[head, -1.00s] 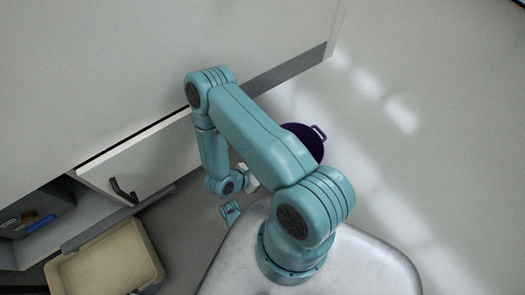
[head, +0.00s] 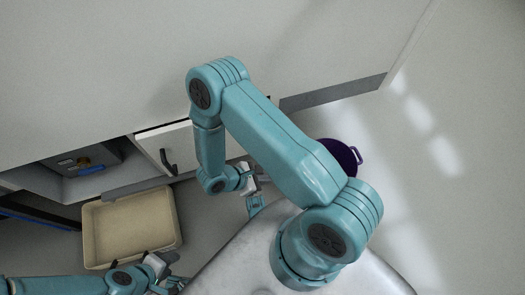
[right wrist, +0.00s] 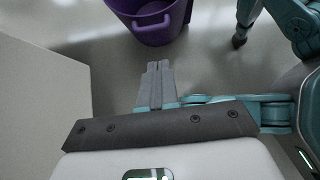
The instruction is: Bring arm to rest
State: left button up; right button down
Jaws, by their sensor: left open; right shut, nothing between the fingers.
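My right arm is folded over the pale top of my body, its elbow near the white cabinet wall. Its gripper (head: 256,204) hangs low beside my body, close to the cabinet door. In the right wrist view the two grey fingers (right wrist: 157,82) are together with nothing between them. My left arm enters at the lower left in the head view. Its gripper (head: 172,284) is open near the bottom edge, just below the tan tray; its fingers are partly lost in shadow.
A tan tray (head: 91,238) lies on the floor at left. A cabinet door (head: 153,143) with a dark handle stands beside an open compartment (head: 88,184) holding a blue item. A purple bucket (head: 343,152) is partly behind my right arm, also in the right wrist view (right wrist: 160,32). Floor at right is clear.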

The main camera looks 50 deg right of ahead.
jog(key=shift+w+a+r, duration=0.15)
jog(key=shift+a+r, duration=0.15)
jog(key=s+a+m+g+y, duration=0.3)
jog(key=s+a+m+y, duration=0.1)
jog(key=s+a+y, duration=0.3)
jog(key=w+a+r+m+t+y, duration=0.2)
jog(key=a+m+t+y, duration=0.1)
jog(key=a+m+y, duration=0.25)
jog(key=w+d+r+m+t, duration=0.1)
jog(key=w+m+t, duration=0.4)
jog(key=w, duration=0.1)
jog(key=shift+a+h, duration=0.15)
jog(key=shift+h, duration=0.1)
